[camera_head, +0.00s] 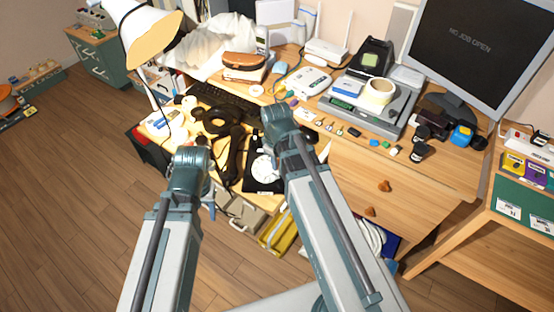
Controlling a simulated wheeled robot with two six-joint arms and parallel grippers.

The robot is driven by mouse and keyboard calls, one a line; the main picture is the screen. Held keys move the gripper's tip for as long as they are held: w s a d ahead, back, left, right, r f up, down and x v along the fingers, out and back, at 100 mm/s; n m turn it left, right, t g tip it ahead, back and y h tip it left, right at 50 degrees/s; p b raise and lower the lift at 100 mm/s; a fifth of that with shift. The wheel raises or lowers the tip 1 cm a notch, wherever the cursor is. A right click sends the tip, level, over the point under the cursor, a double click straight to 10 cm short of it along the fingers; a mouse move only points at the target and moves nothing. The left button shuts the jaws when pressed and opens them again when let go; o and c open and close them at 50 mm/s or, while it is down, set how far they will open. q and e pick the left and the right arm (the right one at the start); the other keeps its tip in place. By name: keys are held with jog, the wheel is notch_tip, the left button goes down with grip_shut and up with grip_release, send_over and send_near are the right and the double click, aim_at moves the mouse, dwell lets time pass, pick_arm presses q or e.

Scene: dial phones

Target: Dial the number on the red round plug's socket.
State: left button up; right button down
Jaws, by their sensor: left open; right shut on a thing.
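A black dial phone with a white round dial (263,168) sits near the desk's front edge, partly covered by my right arm. A long black handset-like thing (236,155) lies left of it, and another black phone-like thing (220,120) stands behind. My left gripper (208,198) is open at the desk's front left, mostly hidden by its wrist. My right gripper (277,122) is above the desk behind the dial phone. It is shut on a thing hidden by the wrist. I cannot make out a red round plug, its socket or any number.
The desk (345,160) is crowded. A keyboard (228,100), router (325,53), grey tray-like device (368,103) and monitor (480,50) stand behind. A lamp (148,35) rises at the left. Open boxes (245,213) lie below the front edge.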

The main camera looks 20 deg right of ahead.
jog(key=shift+s+a+f, duration=0.1)
jog(key=shift+s+f, duration=0.05)
jog(key=shift+s, duration=0.15)
jog(key=shift+s+a+f, duration=0.15)
jog(key=shift+s+a, duration=0.05)
jog(key=shift+s, duration=0.05)
jog(key=shift+r, duration=0.45)
jog(key=shift+s+a+r+p, duration=0.1)
jog(key=shift+s+r+p, duration=0.2)
jog(key=shift+r+p, duration=0.25)
jog(key=shift+f, duration=0.1)
notch_tip(320, 180, up, 6)
jog(key=s+a+p, duration=0.1)
jog(key=s+p, duration=0.1)
jog(key=p, duration=0.4)
jog(key=shift+s+r+p, duration=0.2)
jog(key=shift+s+p, duration=0.1)
dwell(1.1)
